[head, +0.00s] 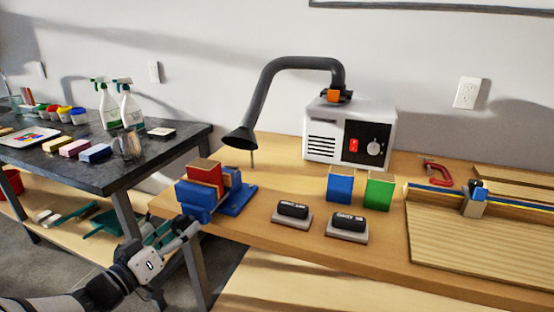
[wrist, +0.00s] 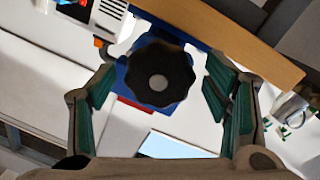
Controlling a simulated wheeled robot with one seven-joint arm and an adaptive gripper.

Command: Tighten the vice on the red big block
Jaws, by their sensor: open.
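The blue vice (head: 236,203) stands near the left end of the wooden workbench. The red big block (head: 205,172) sits upright between its jaws; I cannot tell how tightly. My gripper (head: 176,232) is at the vice's front left side with its fingers pointing toward it. In the wrist view, my gripper (wrist: 158,88) is open, with a green-padded finger on each side of the vice's round black knob (wrist: 160,75). Gaps show between the fingers and the knob. The blue vice (wrist: 122,76) is mostly hidden behind the knob, with a red strip beside it.
A blue block (head: 340,187) and a green block (head: 379,191) stand right of the vice. Two black-topped erasers (head: 292,213) lie before them. A black extractor hose (head: 262,92) arches behind the vice. A dark table (head: 130,168) stands close on the left.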

